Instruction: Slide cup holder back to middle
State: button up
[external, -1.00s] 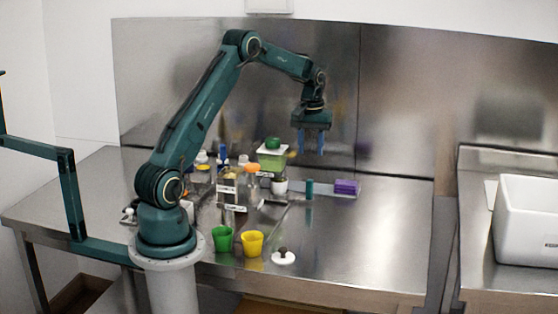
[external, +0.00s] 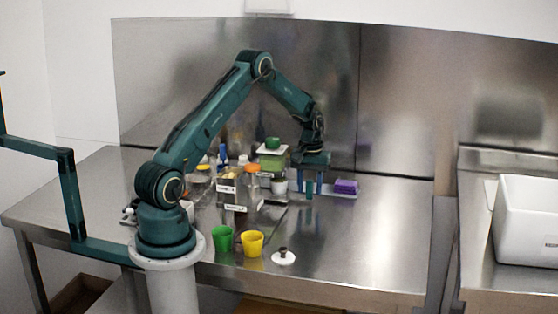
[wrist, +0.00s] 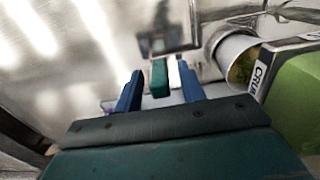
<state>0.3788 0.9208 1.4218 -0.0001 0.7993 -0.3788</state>
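My gripper (external: 311,186) is low over the steel table, its blue fingers pointing down. In the wrist view my gripper (wrist: 161,84) is open, with one finger on each side of a teal upright handle (wrist: 160,77); gaps show between the handle and both fingers. The teal handle (external: 309,188) stands by a pale flat strip (external: 328,194), which seems to be the cup holder's slide. A white cup (external: 280,186) is just left of the gripper, and the cup (wrist: 228,48) shows tipped by perspective in the wrist view. Which part is the cup holder is partly hidden.
A purple block (external: 346,187) sits close right of the gripper. A green-bodied container (external: 270,162) and orange-lidded jar (external: 252,178) crowd the left. Green (external: 222,239) and yellow (external: 252,243) cups and a white lid (external: 284,258) stand in front. The table's right front is clear.

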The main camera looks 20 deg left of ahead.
jog(key=shift+f, duration=0.3)
jog(key=shift+c, duration=0.4)
grip_shut()
jog(key=shift+s, duration=5.75)
jog(key=shift+o, duration=0.4)
grip_release()
